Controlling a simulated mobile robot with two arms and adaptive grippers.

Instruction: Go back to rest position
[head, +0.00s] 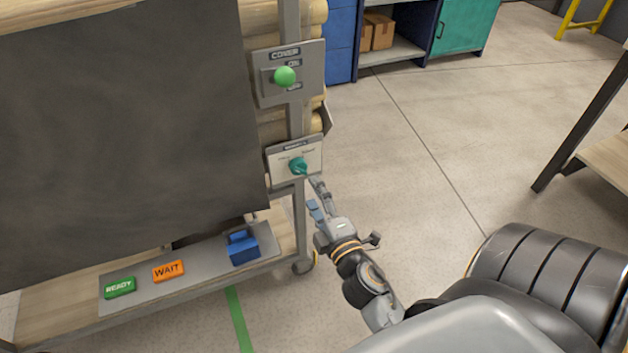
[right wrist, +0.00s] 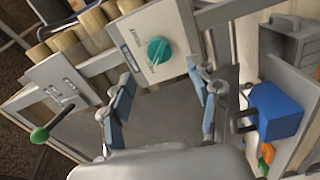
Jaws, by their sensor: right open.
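My right gripper (head: 315,196) is open and empty, just in front of and below the lower switch panel (head: 310,151) on the cart's post. A teal knob (head: 298,166) sits on that panel, close to the fingertips in the head view. In the right wrist view the spread blue-padded fingers of my right gripper (right wrist: 164,92) frame the space below the teal knob (right wrist: 159,50). The knob stands beyond the fingers, with nothing between the pads. My left gripper is not in view.
A green ball lever (head: 285,76) is on the upper panel. The cart shelf (head: 60,308) holds a blue box (head: 243,247), a green READY block (head: 120,287) and an orange WAIT block (head: 168,270). Open floor (head: 430,130) lies right.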

